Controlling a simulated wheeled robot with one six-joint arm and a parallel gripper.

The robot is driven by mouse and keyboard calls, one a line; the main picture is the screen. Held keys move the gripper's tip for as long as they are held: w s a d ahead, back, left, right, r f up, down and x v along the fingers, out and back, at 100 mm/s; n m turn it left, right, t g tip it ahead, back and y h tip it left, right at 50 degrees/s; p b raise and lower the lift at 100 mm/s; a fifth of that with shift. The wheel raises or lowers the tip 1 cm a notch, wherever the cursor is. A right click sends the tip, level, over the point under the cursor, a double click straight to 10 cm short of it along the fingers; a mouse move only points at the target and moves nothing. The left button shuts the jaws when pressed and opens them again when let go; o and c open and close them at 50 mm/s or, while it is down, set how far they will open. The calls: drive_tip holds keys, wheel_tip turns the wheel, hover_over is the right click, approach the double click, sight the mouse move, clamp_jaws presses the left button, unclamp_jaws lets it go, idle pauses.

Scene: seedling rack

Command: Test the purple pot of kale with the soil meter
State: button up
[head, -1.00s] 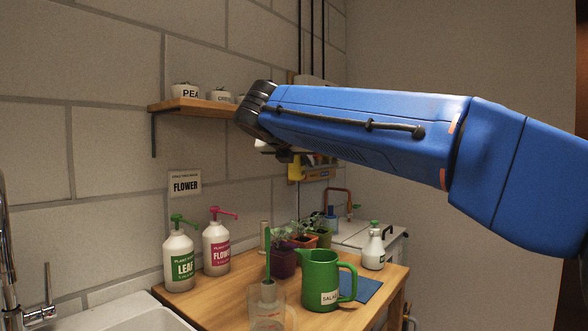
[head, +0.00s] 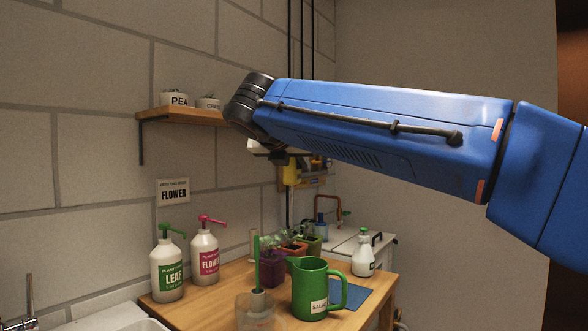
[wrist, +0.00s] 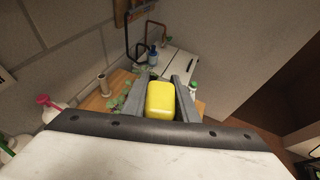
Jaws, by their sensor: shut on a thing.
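My gripper (wrist: 164,84) is shut on the yellow soil meter (wrist: 160,99). In the head view the meter (head: 291,173) hangs below my wrist, with a thin dark probe pointing down, in the air above the back of the bench. The purple pot (head: 271,270) stands upright on the wooden bench, below and a little left of the meter. Its leafy plant (head: 272,244) is partly hidden by a green-handled thing in front. In the wrist view green leaves (wrist: 118,101) show left of the jaws; the purple pot itself cannot be made out there.
A green jug (head: 311,290) and a clear container (head: 255,312) stand in front of the pot. Terracotta (head: 295,248) and green pots stand behind it. Two pump bottles (head: 167,270) are left, a white bottle (head: 363,258) right. A wall shelf (head: 183,116) is near my wrist.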

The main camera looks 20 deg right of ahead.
sight(292, 168)
drive_tip(key=s+r, duration=0.1)
drive_tip(key=s, duration=0.5)
drive_tip(key=shift+r, duration=0.35)
idle(0.8)
